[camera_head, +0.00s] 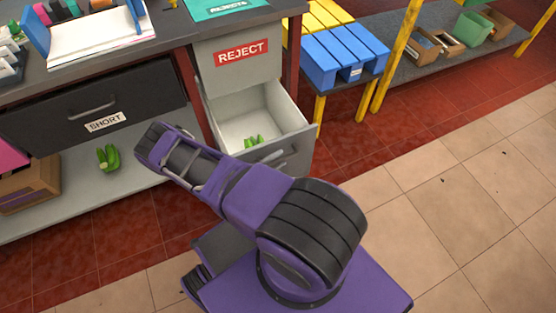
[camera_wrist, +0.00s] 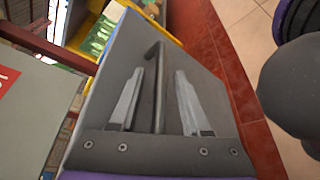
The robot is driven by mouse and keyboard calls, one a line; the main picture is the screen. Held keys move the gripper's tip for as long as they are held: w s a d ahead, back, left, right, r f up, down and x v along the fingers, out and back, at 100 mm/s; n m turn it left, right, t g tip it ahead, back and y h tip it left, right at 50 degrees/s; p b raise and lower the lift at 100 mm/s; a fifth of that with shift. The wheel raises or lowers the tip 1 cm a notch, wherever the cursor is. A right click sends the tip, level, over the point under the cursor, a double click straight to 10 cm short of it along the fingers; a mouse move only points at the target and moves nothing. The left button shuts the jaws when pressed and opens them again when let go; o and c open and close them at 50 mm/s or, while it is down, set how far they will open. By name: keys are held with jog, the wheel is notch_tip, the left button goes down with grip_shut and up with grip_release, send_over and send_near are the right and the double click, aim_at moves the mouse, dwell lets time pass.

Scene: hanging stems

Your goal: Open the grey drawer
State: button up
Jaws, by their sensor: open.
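The grey drawer (camera_head: 296,154), under a red REJECT sign, stands pulled out of its cabinet. Its pale inside shows, with a small green bunch (camera_head: 254,141) in it. In the wrist view the drawer's front (camera_wrist: 205,72) fills the middle, with its dark bar handle (camera_wrist: 157,60). My gripper (camera_wrist: 160,74) is open, with one finger on each side of the handle. A gap shows between the handle and each finger. In the head view my purple arm hides the gripper and part of the drawer front.
A black drawer (camera_head: 95,106) marked SHORT is shut at left. Below it a green bunch (camera_head: 108,157) and a cardboard box (camera_head: 32,186) rest on a low shelf. A blue slatted crate (camera_head: 345,55) stands right of the cabinet. Tiled floor at right is clear.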

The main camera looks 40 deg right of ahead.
jog(key=shift+a, duration=0.1)
jog(key=v, duration=1.7)
jog(key=shift+p, duration=0.45)
jog(key=shift+a, duration=0.1)
